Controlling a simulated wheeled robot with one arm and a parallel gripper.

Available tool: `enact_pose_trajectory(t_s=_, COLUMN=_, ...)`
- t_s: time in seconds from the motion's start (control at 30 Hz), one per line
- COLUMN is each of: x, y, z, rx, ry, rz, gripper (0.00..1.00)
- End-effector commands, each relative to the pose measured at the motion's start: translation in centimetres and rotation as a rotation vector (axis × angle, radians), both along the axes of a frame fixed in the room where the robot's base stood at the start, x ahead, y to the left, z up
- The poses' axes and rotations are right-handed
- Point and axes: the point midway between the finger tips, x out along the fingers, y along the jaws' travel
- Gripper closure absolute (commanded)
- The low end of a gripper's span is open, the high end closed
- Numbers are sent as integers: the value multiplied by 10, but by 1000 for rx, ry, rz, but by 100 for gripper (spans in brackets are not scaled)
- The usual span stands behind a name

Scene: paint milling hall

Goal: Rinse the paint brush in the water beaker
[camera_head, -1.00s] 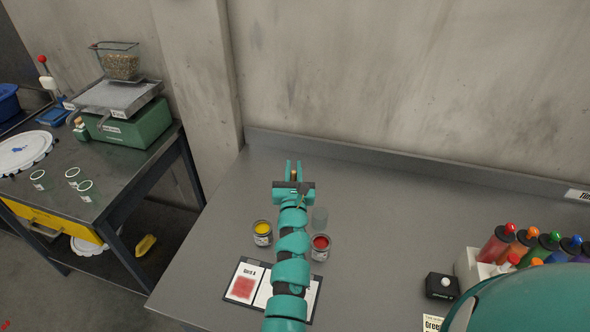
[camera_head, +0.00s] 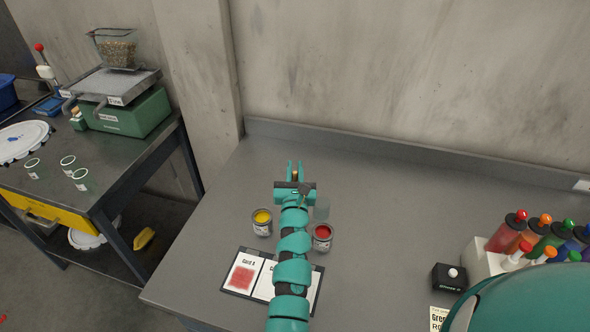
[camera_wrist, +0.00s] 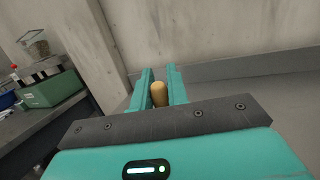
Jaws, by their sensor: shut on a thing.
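My gripper (camera_head: 295,171) is over the grey bench, beyond the paint pots in the head view. In the wrist view its teal fingers (camera_wrist: 160,88) are shut on a tan wooden handle end, which I take to be the paint brush (camera_wrist: 159,94). The bristles are hidden.
A card sheet (camera_head: 243,274) with a red swatch lies at the front, partly under my arm. A black button box (camera_head: 449,278) and a white rack (camera_head: 484,262) of coloured bottles stand at right. The bench's back right is clear. A side table (camera_head: 110,170) with a scale is at left.

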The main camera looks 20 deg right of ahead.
Motion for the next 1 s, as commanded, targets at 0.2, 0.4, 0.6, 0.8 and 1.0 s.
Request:
enact_pose_trajectory(t_s=0.2, x=0, y=0, z=-18, rx=1, ry=0, rz=0, gripper=100)
enact_pose_trajectory(t_s=0.4, x=0, y=0, z=-31, rx=0, ry=0, rz=0, gripper=100)
enact_pose_trajectory(t_s=0.6, x=0, y=0, z=-44, rx=0, ry=0, rz=-1, gripper=100)
enact_pose_trajectory(t_s=0.8, x=0, y=0, z=-51, rx=0, ry=0, rz=-1, gripper=100)
enact_pose_trajectory(t_s=1.0, x=0, y=0, z=-51, rx=0, ry=0, rz=-1, gripper=100)
